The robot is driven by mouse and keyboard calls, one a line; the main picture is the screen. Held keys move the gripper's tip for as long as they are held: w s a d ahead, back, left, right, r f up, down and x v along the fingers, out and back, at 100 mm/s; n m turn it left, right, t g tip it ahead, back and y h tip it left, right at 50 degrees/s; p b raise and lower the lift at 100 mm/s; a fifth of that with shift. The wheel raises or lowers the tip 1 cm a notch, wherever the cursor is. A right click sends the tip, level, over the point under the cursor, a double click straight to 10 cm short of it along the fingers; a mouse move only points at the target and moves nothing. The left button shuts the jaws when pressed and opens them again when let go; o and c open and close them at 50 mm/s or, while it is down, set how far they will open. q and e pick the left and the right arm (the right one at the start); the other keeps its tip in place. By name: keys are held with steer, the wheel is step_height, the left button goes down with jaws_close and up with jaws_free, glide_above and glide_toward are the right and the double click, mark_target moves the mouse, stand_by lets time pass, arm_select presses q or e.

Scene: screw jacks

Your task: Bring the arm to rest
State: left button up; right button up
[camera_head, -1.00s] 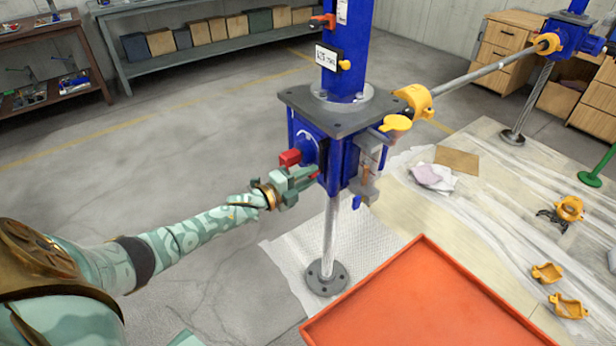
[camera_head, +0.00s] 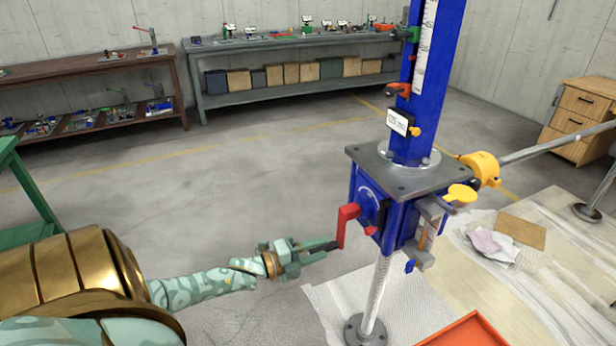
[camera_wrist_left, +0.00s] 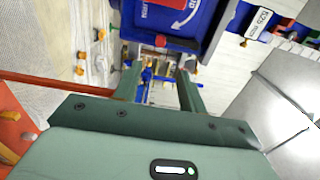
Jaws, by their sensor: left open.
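My left gripper (camera_head: 318,249) is open in the head view, its arm reaching in from the lower left. Its fingertips point at the blue screw jack housing (camera_head: 366,200) and end close to the lower end of the red handle (camera_head: 347,224); I cannot tell whether they touch it. In the left wrist view, the two green fingers (camera_wrist_left: 160,85) stand apart with no object held between them. The blue housing with its white curved arrow (camera_wrist_left: 185,14) is beyond them. My right gripper is not in view.
The jack stands on a steel screw (camera_head: 377,290) with a round foot. A yellow coupling (camera_head: 481,168) joins a shaft to the right. An orange tray (camera_head: 466,334) lies at the lower right. Benches (camera_head: 290,92) line the back wall. The grey floor left of the jack is clear.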

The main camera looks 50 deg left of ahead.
arm_select(q)
steer(key=shift+v, duration=1.15)
